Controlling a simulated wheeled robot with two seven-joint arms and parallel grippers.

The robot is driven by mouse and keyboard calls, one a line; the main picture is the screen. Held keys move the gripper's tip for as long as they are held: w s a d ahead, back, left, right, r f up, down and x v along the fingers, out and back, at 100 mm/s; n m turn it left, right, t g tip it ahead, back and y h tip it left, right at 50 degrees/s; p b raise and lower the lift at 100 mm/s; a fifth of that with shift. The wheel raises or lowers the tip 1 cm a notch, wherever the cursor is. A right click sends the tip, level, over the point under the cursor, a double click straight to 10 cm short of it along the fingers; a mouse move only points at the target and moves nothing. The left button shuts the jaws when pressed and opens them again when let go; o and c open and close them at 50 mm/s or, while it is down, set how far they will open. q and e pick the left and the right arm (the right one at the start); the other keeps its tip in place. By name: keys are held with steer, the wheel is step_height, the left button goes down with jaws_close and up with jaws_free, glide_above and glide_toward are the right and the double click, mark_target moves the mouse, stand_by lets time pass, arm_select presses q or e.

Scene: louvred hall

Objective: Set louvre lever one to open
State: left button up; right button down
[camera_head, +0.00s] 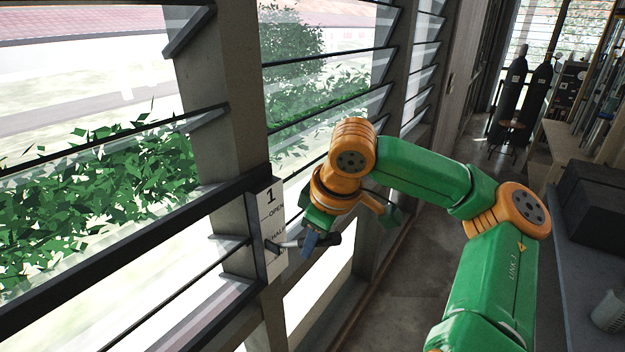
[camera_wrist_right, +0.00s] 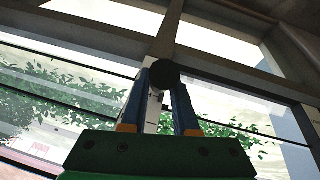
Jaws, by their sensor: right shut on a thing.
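The louvre lever (camera_head: 290,244) sticks out from a white plate (camera_head: 270,200) marked 1, with OPEN above HALF. The lever stands below HALF, near the lower end of the plate; the label there is not readable. My right gripper (camera_head: 311,241) is shut on the lever near its black knob. In the right wrist view the round black knob (camera_wrist_right: 165,74) shows at the tips of the blue fingers of my right gripper (camera_wrist_right: 160,95). My left gripper is out of view.
The plate is on a grey window post (camera_head: 232,120) between tilted glass louvres. A dark bar (camera_head: 120,250) runs along the left. A grey bench (camera_head: 590,255) with a black box (camera_head: 598,205) stands at the right. The floor (camera_head: 420,255) between is clear.

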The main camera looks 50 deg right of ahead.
stand_by(0.4)
steer(key=c, duration=0.9)
jaws_free()
steer(key=shift+o, duration=1.1)
steer(key=shift+w, duration=0.25)
steer(key=v, duration=0.7)
steer(key=shift+a, duration=0.1)
